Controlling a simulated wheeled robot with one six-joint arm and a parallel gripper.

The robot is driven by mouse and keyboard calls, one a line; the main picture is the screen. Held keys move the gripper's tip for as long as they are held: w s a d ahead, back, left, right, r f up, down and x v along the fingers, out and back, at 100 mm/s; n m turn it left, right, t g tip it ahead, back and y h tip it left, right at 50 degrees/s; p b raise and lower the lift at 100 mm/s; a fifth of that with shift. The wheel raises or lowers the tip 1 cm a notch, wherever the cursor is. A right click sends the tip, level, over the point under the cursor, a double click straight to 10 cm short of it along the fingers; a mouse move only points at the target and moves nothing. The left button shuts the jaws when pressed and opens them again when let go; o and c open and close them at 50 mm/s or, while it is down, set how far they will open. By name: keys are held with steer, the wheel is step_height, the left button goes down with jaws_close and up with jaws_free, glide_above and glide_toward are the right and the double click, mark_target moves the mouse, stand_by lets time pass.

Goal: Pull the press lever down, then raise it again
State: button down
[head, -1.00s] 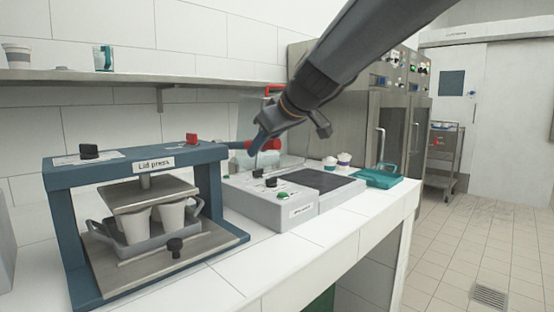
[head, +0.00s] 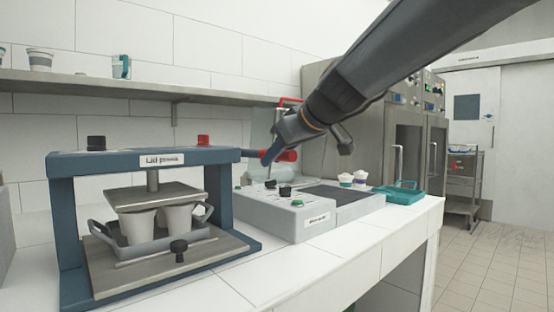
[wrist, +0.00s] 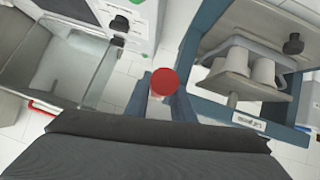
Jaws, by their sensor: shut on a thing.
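The lid press (head: 60,200) is a blue frame at the left of the head view. Its metal plate (head: 150,195) sits at or just above two white cups (head: 140,226) in a grey tray (head: 125,250); I cannot tell if they touch. The lever reaches out from the press's right side, roughly level, and ends in a red knob (head: 288,156). My gripper (head: 275,154) is shut on the lever at this knob. In the wrist view the round red knob (wrist: 163,82) shows between my blue fingers, with the press (wrist: 210,105) on the right.
A grey machine (head: 285,220) with knobs and a green button stands right of the press. A teal tray (head: 400,196) and two small cups (head: 352,180) are farther along the white counter (head: 330,245). A shelf (head: 130,94) runs along the wall above. Steel cabinets (head: 400,150) stand behind.

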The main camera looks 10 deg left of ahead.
mark_target(292, 152)
steer(key=shift+f, duration=0.1)
steer(key=c, duration=1.5)
jaws_free()
steer(key=shift+c, duration=0.2)
steer(key=shift+v, duration=3.95)
